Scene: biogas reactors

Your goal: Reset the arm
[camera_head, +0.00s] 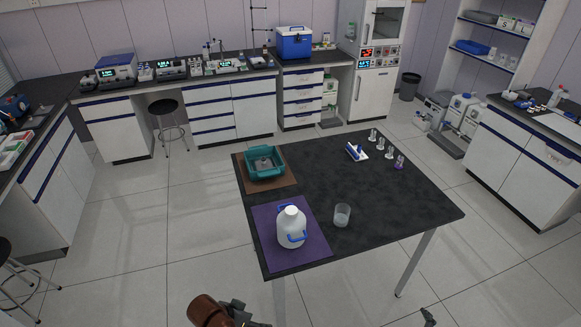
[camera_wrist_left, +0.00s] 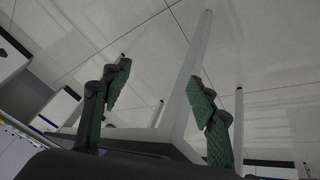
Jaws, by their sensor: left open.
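My left gripper (camera_wrist_left: 158,75) is open in the left wrist view, with nothing between its two green-padded fingers. In the head view only part of my left arm and gripper (camera_head: 236,312) shows at the bottom edge, in front of the black table (camera_head: 400,205) and apart from it. A small dark part of my right gripper (camera_head: 428,316) shows at the bottom edge, right of the middle. Its jaws cannot be made out.
On the table are a white jug (camera_head: 291,228) on a purple mat (camera_head: 262,222), a clear beaker (camera_head: 342,215), a teal bin (camera_head: 264,163), a white-and-blue rack (camera_head: 356,151) and several small vials. Open floor (camera_head: 130,270) lies left of the table. Table legs (camera_wrist_left: 190,75) show beyond my left fingers.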

